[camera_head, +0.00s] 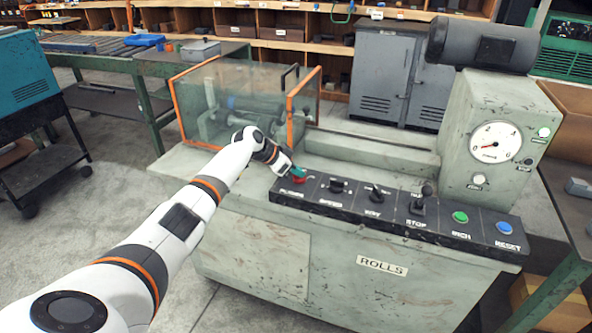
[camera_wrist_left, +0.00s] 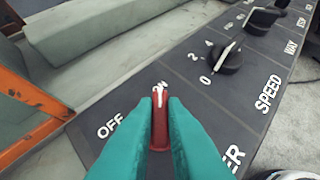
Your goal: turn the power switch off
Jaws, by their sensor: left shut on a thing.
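The power switch is a red rotary knob (camera_wrist_left: 159,118) on the black control panel (camera_wrist_left: 205,112), with OFF printed to its left and ON just beyond it in the left wrist view. The white mark on the knob points at ON. My left gripper (camera_wrist_left: 160,125) has its teal fingers on both sides of the knob and is shut on it; the fingers partly cover the POWER label. In the head view, my left gripper (camera_head: 297,172) is at the panel's left end, with a bit of the red knob (camera_head: 299,180) showing beneath it. My right gripper is not in view.
Right along the panel are the SPEED knob (camera_head: 337,186), the WAY knob (camera_head: 376,194), a STOP switch (camera_head: 417,207), a green button (camera_head: 460,217) and a blue RESET button (camera_head: 504,228). An orange-framed clear guard (camera_head: 303,108) stands behind my left wrist.

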